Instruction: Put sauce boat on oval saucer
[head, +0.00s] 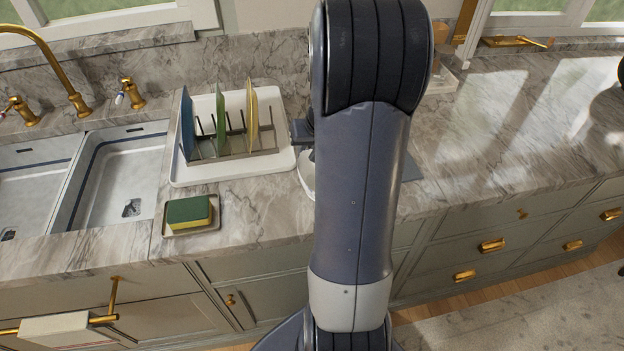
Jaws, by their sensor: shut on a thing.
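My arm covers the middle of the head view and hides most of my gripper. A dark part of my gripper (302,130) shows at the arm's left edge, above the counter. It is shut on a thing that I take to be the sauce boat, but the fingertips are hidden. A white curved piece (307,177) shows just below, beside the dish rack tray. I cannot tell whether it is the sauce boat or the oval saucer. No other part of either one shows.
A white tray (185,176) with a rack of several upright plates stands left of my arm. A sponge (189,212) lies on a small dish in front of it. The double sink (120,185) is further left.

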